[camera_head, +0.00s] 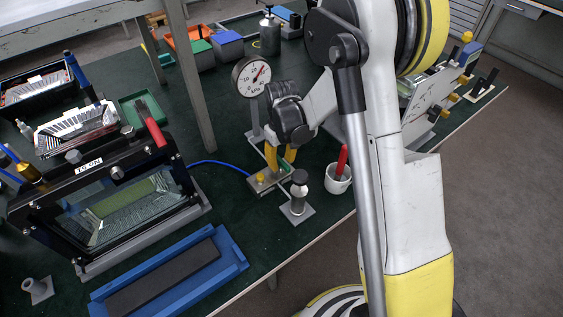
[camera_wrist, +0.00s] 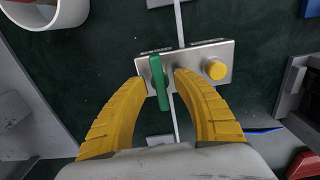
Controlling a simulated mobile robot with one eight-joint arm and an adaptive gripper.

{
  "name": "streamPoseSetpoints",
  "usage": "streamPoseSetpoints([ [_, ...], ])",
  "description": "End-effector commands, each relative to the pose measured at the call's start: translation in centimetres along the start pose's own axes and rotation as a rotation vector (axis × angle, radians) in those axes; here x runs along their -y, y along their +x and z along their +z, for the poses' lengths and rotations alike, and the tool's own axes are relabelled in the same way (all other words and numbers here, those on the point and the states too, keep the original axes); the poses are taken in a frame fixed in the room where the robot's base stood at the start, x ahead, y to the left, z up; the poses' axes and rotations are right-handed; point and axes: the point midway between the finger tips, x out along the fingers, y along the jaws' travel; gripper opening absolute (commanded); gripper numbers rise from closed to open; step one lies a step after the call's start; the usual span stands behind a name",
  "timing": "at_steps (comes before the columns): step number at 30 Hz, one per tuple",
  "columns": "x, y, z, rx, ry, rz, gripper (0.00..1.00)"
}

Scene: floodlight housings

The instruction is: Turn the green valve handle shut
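The green valve handle (camera_wrist: 159,82) sits on a small metal plate (camera_wrist: 203,55) in the wrist view. Its long side runs roughly up and down the picture, across the plate and nearly along a thin grey line. A yellow knob (camera_wrist: 215,69) stands on the plate to its right. My gripper (camera_wrist: 162,77) has its two curved yellow fingers on either side of the handle, with a small gap seen at each tip. Whether either finger touches it is not clear. In the head view my gripper (camera_head: 281,163) points down at the valve plate (camera_head: 268,182), partly hiding the handle.
A dial gauge (camera_head: 251,76) stands behind my gripper. A white cup (camera_head: 338,181) with a red-handled tool is close on the right, and a black-knobbed post (camera_head: 299,190) stands in front. A blue hose (camera_head: 215,163) runs left. A blue tray (camera_head: 225,250) lies front left.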

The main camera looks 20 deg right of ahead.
Motion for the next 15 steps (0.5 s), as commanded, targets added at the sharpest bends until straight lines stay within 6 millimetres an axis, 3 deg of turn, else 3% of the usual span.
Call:
streamPoseSetpoints([
  [3,0.0,-0.05,0.0,0.0,0.0,0.0,0.34],
  [4,0.0,-0.05,0.0,0.0,0.0,0.0,0.3],
  [7,0.0,-0.06,0.01,0.0,0.0,0.0,0.0],
  [15,0.01,-0.02,0.04,0.001,0.0,0.0,0.0],
])
